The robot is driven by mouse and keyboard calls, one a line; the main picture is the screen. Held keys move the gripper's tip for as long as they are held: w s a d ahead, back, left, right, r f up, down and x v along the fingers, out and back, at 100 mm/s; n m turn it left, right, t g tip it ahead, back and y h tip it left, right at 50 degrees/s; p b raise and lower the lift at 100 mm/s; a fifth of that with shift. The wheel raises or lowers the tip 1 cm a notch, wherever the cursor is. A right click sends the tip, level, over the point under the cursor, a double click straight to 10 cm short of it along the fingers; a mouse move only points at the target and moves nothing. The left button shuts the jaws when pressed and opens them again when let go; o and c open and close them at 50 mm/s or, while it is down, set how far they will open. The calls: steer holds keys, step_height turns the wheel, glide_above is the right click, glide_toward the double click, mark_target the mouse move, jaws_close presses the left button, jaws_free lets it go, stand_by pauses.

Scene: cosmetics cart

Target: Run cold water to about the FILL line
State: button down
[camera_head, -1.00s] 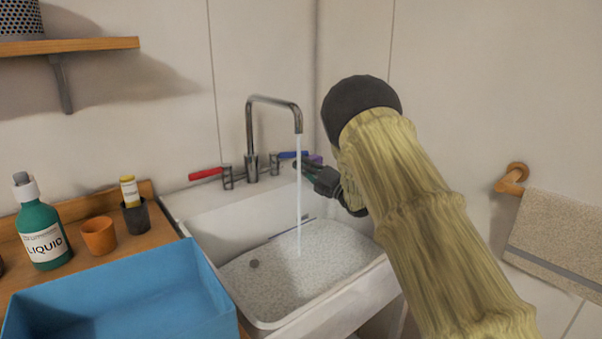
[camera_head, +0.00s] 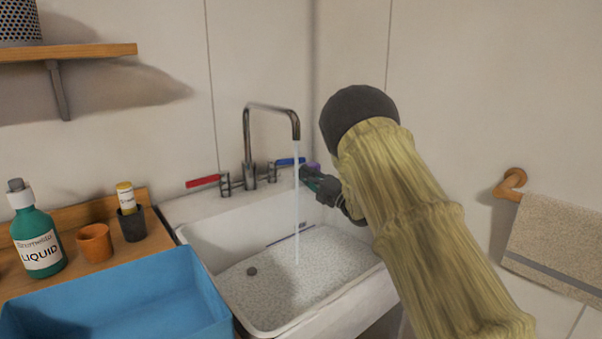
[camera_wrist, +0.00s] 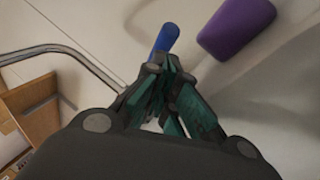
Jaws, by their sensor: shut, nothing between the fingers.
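The tap (camera_head: 247,140) has a red handle (camera_head: 203,181) on the left and a blue handle (camera_head: 289,161) on the right. A thin stream of water (camera_head: 297,205) falls from the spout into the white sink (camera_head: 205,236). A short dark blue line (camera_head: 288,235) marks the sink's inner wall, just above the pale speckled surface (camera_head: 300,280); its lettering is unreadable. My gripper (camera_head: 306,174) is shut and empty beside the blue handle. In the wrist view, the blue handle (camera_wrist: 166,38) lies just beyond my shut fingertips (camera_wrist: 160,62); contact is unclear.
A purple object (camera_wrist: 237,27) sits right of the blue handle. A blue bin (camera_head: 120,300), green bottle (camera_head: 38,240), orange cup (camera_head: 95,243) and dark cup (camera_head: 132,224) stand left of the sink. A towel (camera_head: 560,240) hangs at right.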

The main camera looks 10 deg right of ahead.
steer(key=s+d+r+m+t+h+p, duration=0.25)
steer(key=s+d+m+h+p, duration=0.4)
steer(key=m, duration=1.05)
steer(key=s+a+r+m+g+h+p, duration=0.25)
steer(key=s+a+m+h, duration=0.45)
steer(key=m, duration=0.5)
steer(key=p, duration=0.3)
glide_toward(286, 162)
steer(key=shift+t+y, duration=0.4)
steer(key=shift+y, duration=0.05)
steer(key=w+d, duration=0.1)
steer(key=w, duration=0.1)
steer(key=w+d, duration=0.1)
steer(key=w, duration=0.1)
steer(key=w+d, duration=0.2)
steer(key=w, duration=0.1)
steer(key=shift+w+r, duration=0.1)
steer(key=shift+r, duration=0.15)
steer(key=shift+a, duration=0.1)
